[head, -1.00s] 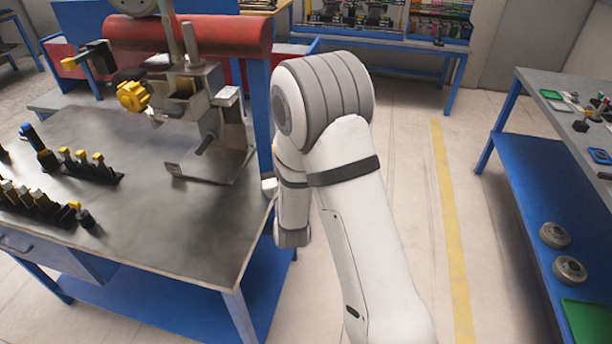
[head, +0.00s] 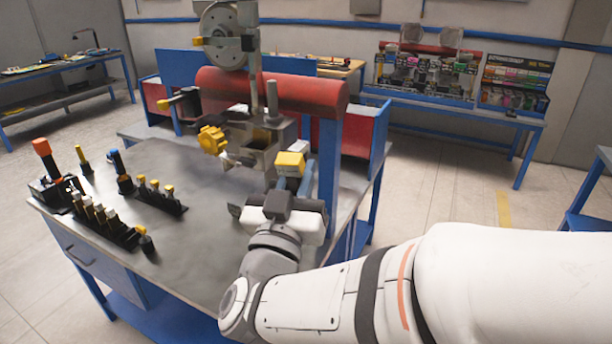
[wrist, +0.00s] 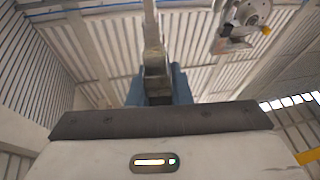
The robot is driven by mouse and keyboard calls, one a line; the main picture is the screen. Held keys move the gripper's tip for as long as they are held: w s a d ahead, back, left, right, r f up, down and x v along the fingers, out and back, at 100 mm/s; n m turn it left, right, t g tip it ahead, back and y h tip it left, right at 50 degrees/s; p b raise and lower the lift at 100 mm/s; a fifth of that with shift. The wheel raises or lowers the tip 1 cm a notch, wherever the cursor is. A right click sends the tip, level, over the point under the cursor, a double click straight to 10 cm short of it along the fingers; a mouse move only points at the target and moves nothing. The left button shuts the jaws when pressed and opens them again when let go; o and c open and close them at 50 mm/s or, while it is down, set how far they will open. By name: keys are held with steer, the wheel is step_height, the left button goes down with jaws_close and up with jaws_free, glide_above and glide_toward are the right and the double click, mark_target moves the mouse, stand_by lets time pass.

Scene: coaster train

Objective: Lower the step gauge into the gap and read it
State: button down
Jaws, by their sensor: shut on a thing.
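My gripper (head: 293,184), with blue fingers, is raised at the right of the metal fixture (head: 258,137) on the bench. It is shut on a small piece with a yellow top (head: 290,160), which appears to be the step gauge. In the wrist view a grey piece (wrist: 155,68) sits between the blue fingers, with a pale rod-like shape above it. The piece's lower end is hidden by my gripper. The fixture has a dark opening beside a yellow knob (head: 212,140). The held piece looks apart from this opening; I cannot make out the gap itself or any reading.
Racks of yellow-topped tools (head: 158,196) and an orange-topped tool (head: 43,148) stand on the left of the metal bench (head: 195,240). A red roller (head: 300,95) and an upright post with a wheel (head: 222,35) rise behind the fixture.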

steer(key=s+d+r+g+y, duration=0.1)
steer(key=s+d+g+y, duration=0.2)
steer(key=s, duration=0.9)
steer(key=shift+s+d+r+n+g, duration=0.25)
steer(key=shift+d+g, duration=0.25)
steer(key=shift+d, duration=0.75)
